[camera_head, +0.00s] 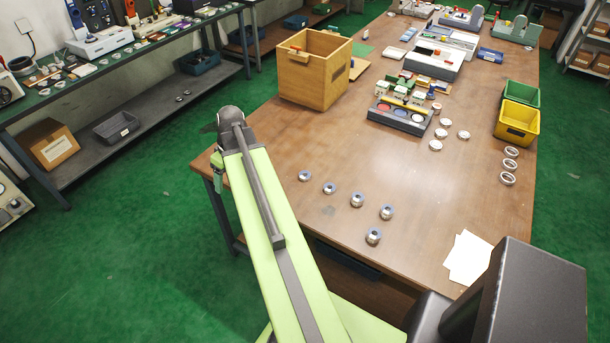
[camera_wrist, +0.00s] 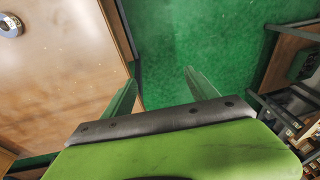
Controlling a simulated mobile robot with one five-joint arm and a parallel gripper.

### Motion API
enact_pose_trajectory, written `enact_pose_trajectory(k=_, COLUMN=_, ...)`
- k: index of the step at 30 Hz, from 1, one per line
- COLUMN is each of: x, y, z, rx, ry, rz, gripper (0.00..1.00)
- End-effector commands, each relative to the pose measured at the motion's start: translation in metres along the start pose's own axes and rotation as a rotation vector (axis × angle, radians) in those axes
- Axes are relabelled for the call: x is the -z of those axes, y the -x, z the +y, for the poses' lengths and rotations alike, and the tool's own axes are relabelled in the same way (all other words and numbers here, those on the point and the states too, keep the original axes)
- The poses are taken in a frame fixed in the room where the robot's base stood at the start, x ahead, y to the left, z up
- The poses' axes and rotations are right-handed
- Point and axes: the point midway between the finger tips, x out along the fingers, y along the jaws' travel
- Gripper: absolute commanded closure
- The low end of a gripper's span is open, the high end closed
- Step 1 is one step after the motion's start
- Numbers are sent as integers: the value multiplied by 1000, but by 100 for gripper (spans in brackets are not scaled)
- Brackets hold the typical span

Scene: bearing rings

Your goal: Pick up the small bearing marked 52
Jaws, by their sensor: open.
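Several small silver bearings stand on the near part of the wooden table in the head view: one at the left (camera_head: 304,176), a second (camera_head: 329,188), a third (camera_head: 356,199), one at the right (camera_head: 386,212) and one nearest me (camera_head: 373,237). The mark 52 cannot be read on any of them. In the wrist view, one bearing (camera_wrist: 10,26) shows at the top left corner, cut by the edge. My gripper (camera_wrist: 160,76) is open and empty, its green fingers spread over the table's edge and the green floor. The bearings are apart from it. In the head view my arm mostly hides it.
The wooden table (camera_head: 300,234) is clear around the bearings. A wooden box (camera_head: 312,78) stands at its left edge. A grey tray (camera_head: 399,117), flat discs (camera_head: 435,146), larger rings (camera_head: 508,178), a yellow bin (camera_head: 517,123) and white paper (camera_head: 468,258) lie farther right.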

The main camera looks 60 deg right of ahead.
Motion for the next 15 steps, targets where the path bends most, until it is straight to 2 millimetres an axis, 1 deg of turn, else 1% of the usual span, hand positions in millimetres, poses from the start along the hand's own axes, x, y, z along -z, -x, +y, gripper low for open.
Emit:
enact_pose_trajectory(k=1, x=-20, y=16, z=50, rx=-5, ry=-16, rz=34, gripper=33)
enact_pose_trajectory(k=2, x=-33, y=23, z=75, rx=-9, ry=-15, rz=55, gripper=33)
enact_pose_trajectory(k=3, x=-53, y=33, z=107, rx=-16, ry=-12, rz=81, gripper=33)
enact_pose_trajectory(k=5, x=-83, y=48, z=149, rx=-31, ry=-7, rz=118, gripper=33)
enact_pose_trajectory(k=6, x=-104, y=57, z=174, rx=-44, ry=-4, rz=142, gripper=33)
enact_pose_trajectory(k=9, x=-150, y=76, z=220, rx=-76, ry=5, rz=184, gripper=33)
enact_pose_trajectory(k=10, x=-162, y=80, z=230, rx=-85, ry=8, rz=193, gripper=33)
enact_pose_trajectory(k=12, x=-182, y=88, z=245, rx=-100, ry=13, rz=210, gripper=33)
enact_pose_trajectory(k=15, x=-197, y=93, z=256, rx=-113, ry=19, rz=220, gripper=33)
